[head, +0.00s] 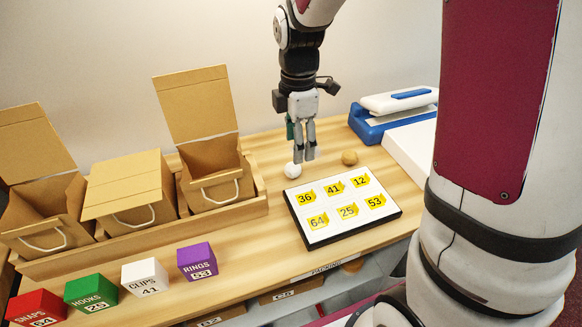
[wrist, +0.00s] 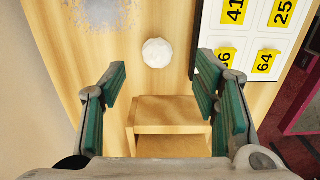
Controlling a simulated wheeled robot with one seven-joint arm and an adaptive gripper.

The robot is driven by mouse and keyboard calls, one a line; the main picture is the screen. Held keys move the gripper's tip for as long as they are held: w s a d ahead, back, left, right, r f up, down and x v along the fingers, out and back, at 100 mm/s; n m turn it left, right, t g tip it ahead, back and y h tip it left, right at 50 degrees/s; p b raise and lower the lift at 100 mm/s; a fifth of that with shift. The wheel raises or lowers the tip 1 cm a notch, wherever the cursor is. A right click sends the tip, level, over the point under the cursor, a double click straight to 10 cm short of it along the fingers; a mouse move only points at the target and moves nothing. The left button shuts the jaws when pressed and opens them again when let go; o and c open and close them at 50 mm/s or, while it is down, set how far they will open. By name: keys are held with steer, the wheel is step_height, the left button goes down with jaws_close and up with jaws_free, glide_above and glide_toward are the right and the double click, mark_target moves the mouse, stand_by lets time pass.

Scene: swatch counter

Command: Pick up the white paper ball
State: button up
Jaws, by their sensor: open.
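The white paper ball (head: 292,170) lies on the wooden counter, just left of the numbered board's top corner. In the wrist view the white paper ball (wrist: 157,53) sits ahead of the fingers, roughly centred between them and apart from both. My gripper (head: 304,157) points down above the counter, close to the ball in the head view. Its green-padded fingers (wrist: 161,95) are spread wide with nothing between them. The head view does not show clearly how high the fingertips are above the counter.
A tan ball (head: 349,158) lies right of my gripper. The numbered board (head: 334,228) is in front. Cardboard boxes (head: 126,190) stand in a wooden tray at left. Coloured labelled blocks (head: 145,277) line the front. A blue and white device (head: 394,108) stands at back right.

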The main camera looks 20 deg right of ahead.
mark_target(293, 164)
step_height(293, 164, down, 3)
steer(key=shift+r, duration=0.1)
steer(key=shift+w+a+f+b, duration=0.1)
steer(key=shift+a+f+b, duration=0.1)
steer(key=shift+f, duration=1.15)
steer(key=shift+w+a+f+b, duration=0.1)
steer(key=shift+a+f, duration=0.1)
steer(key=shift+f, duration=1.1)
steer(key=shift+c, duration=0.3)
steer(key=c, duration=0.7)
